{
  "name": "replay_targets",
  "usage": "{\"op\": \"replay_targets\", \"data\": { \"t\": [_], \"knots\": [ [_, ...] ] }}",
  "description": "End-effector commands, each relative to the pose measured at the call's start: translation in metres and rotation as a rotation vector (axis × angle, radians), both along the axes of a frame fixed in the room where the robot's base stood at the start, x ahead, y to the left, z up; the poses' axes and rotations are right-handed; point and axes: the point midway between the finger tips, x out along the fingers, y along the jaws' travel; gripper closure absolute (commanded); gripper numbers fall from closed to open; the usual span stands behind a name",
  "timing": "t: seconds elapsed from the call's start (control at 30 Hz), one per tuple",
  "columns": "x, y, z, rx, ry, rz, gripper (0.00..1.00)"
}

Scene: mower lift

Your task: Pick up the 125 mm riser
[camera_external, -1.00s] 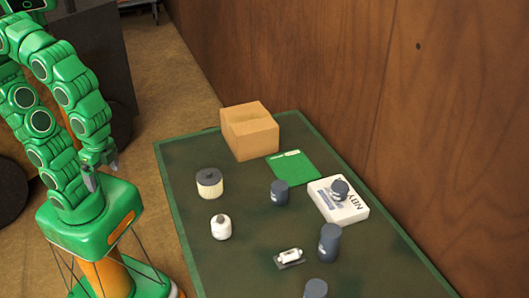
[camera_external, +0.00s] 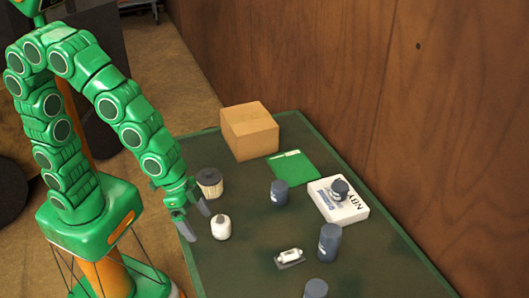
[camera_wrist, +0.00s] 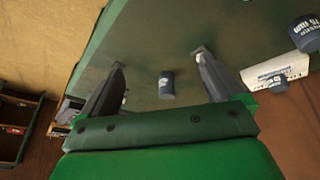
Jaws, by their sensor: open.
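Several dark grey cylinders stand about the table: a short one (camera_external: 279,192) near the middle, a small one (camera_external: 340,188) on a white box, a taller one (camera_external: 329,243) nearer the front, and another (camera_external: 316,289) cut by the bottom edge. Their labels are too small to tell surely which is the 125 mm riser. My gripper (camera_external: 192,217) is open and empty above the table's left edge, apart from all of them. In the wrist view a grey cylinder (camera_wrist: 166,86) shows between the open fingers, some way beyond them. Another (camera_wrist: 305,34) is at the upper right.
A cream ribbed cylinder with a dark top (camera_external: 209,183) and a white bottle (camera_external: 221,227) are close to my gripper. A cardboard box (camera_external: 249,133), green sheet (camera_external: 293,168), white box (camera_external: 343,209) and small white part (camera_external: 290,256) are further off. A wooden wall (camera_external: 380,80) lies behind.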

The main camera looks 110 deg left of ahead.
Motion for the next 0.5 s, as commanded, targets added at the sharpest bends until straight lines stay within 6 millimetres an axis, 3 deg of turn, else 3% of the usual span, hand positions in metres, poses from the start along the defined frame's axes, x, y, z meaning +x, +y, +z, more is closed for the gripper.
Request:
{"op": "replay_targets", "data": {
  "t": [0.2,0.5],
  "knots": [
    [0.060,0.016,-0.019,0.015,-0.117,0.051,0.05],
    [0.131,0.046,-0.043,0.054,-0.279,0.123,0.05]
  ]
}}
